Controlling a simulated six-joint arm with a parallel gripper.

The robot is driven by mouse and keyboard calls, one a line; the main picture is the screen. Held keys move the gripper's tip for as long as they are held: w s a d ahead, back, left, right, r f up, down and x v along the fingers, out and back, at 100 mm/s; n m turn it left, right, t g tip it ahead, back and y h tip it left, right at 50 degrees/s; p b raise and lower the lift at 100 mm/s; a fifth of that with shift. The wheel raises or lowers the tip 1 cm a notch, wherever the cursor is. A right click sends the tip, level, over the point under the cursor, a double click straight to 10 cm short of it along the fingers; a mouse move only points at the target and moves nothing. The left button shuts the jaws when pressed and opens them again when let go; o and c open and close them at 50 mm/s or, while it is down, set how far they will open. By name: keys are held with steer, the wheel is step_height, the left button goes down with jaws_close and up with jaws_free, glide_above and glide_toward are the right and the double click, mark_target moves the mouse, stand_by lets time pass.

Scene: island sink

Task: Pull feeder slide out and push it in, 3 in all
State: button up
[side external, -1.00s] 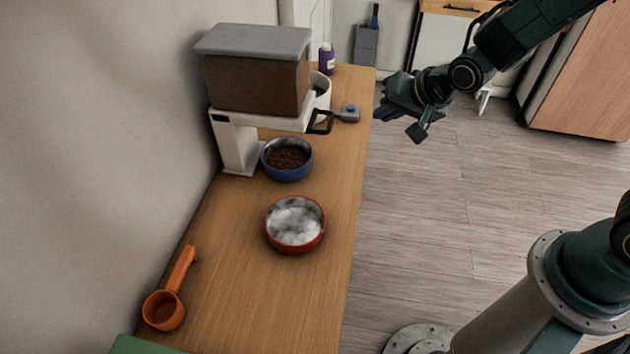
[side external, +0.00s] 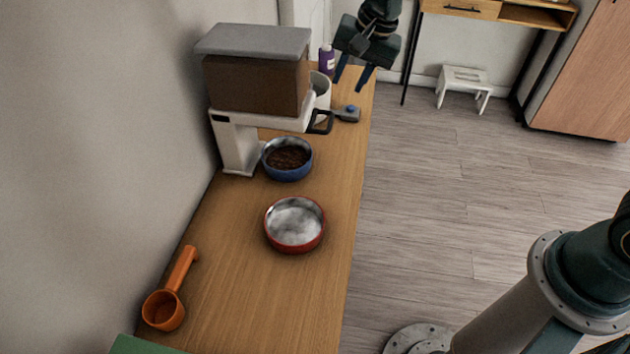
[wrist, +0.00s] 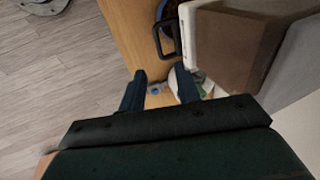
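The feeder (side external: 258,85) stands on the wooden counter against the wall, with a grey lid, a brown hopper and a white base; its hopper also shows in the wrist view (wrist: 232,45). The slide's black loop handle (side external: 321,122) sticks out from the feeder's right side; it also shows in the wrist view (wrist: 166,38). A blue bowl (side external: 287,174) holding brown kibble stands below the feeder. My gripper (side external: 350,88) is open and empty at the far end of the counter, beyond the handle, fingers pointing down. In the wrist view its two fingers (wrist: 160,84) are spread apart.
A grey object with a blue knob (side external: 348,114) lies beside the handle. A white container (side external: 321,92) and a purple bottle (side external: 327,60) stand behind the feeder. A red bowl (side external: 295,240) and an orange scoop (side external: 166,308) stand nearer. The counter's right edge is clear.

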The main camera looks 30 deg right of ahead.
mark_target(331, 122)
steer(key=shift+w+d+r+g, duration=0.15)
steer(key=shift+r+g, duration=0.1)
steer(key=shift+r, duration=0.25)
steer(key=shift+w+r+g, duration=0.2)
steer(key=shift+r+g, duration=0.1)
steer(key=shift+r, duration=0.2)
steer(key=shift+w+d+r+g, duration=0.15)
steer(key=shift+r+g, duration=0.1)
steer(key=shift+r, duration=0.25)
steer(key=shift+a+f, duration=0.1)
steer(key=shift+a, duration=0.05)
steer(key=x, duration=1.3)
steer(key=shift+f, duration=0.35)
jaws_close()
